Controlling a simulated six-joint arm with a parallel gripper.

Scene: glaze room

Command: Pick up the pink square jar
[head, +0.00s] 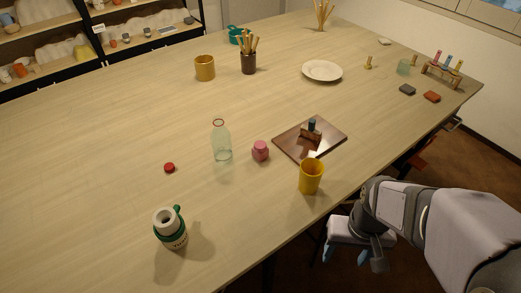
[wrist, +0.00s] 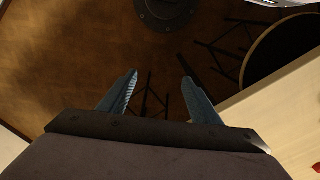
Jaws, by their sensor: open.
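A small pink jar (head: 260,151) with a darker pink top stands upright on the table, between the clear glass bottle and the brown board. Its shape is too small to tell if it is square. My gripper (head: 358,254) is at the lower right in the head view, off the table's front edge and well apart from the jar. In the wrist view my gripper (wrist: 159,92) shows two blue fingers spread apart with nothing between them, over the brown floor. The jar does not show in the wrist view.
A clear bottle (head: 222,143) stands left of the jar, a yellow cup (head: 311,176) to its lower right. A brown board (head: 286,141) bears a small stamp-like object (head: 311,130). The table's centre left is clear.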

